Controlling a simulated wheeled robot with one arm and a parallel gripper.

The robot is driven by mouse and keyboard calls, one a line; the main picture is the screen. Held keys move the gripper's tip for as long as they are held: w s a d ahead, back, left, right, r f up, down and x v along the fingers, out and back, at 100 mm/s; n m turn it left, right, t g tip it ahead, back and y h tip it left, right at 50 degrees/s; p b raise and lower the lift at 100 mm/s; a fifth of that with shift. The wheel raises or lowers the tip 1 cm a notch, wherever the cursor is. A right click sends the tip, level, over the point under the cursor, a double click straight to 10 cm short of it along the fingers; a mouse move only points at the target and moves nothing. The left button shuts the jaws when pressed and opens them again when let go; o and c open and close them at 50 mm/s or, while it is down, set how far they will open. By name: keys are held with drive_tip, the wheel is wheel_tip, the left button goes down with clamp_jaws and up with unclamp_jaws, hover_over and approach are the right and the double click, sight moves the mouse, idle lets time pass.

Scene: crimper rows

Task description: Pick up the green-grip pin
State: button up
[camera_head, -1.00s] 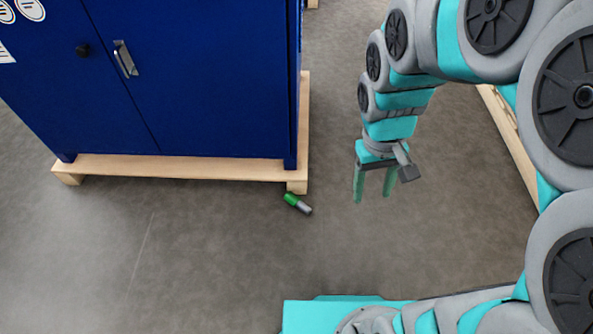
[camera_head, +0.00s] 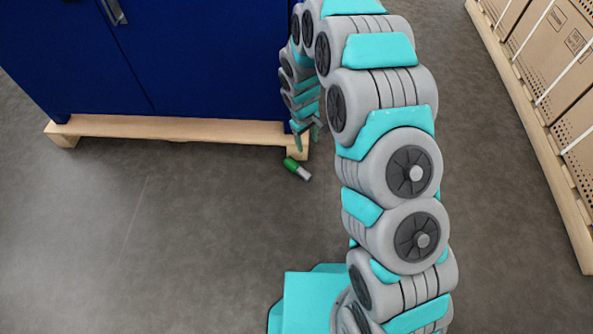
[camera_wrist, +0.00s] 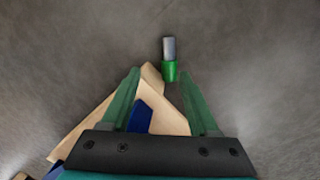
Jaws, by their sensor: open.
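The green-grip pin (camera_head: 297,168) lies on the grey floor, just off the right front corner of the blue cabinet's pallet. Its green end is toward the pallet and its grey metal end points away. In the wrist view the pin (camera_wrist: 169,60) is ahead of the fingertips, between their lines and a little right of the middle. My gripper (camera_head: 307,143) is open and empty, above the pallet corner in the head view and partly hidden by my arm. Its two green fingers also show in the wrist view (camera_wrist: 161,72), with the pin outside them.
The blue cabinet (camera_head: 200,60) stands on a wooden pallet (camera_head: 180,130) at the upper left. The pallet corner (camera_wrist: 150,75) shows between my fingers. Cardboard boxes (camera_head: 560,60) stand on another pallet (camera_head: 545,170) at the right. The floor in front of the cabinet is clear.

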drive_tip(key=n+b, duration=0.1)
drive_tip(key=n, duration=0.1)
hover_over(296, 165)
drive_tip(key=s, duration=0.1)
wheel_tip(296, 165, down, 12)
drive_tip(key=shift+f, duration=0.1)
drive_tip(key=shift+w+f+b, duration=0.15)
drive_tip(key=shift+f, duration=1.2)
drive_tip(key=shift+w+f+b, duration=0.2)
drive_tip(key=shift+f, duration=1.1)
drive_tip(key=shift+w+f+b, duration=0.15)
drive_tip(key=shift+f, duration=1.2)
clamp_jaws()
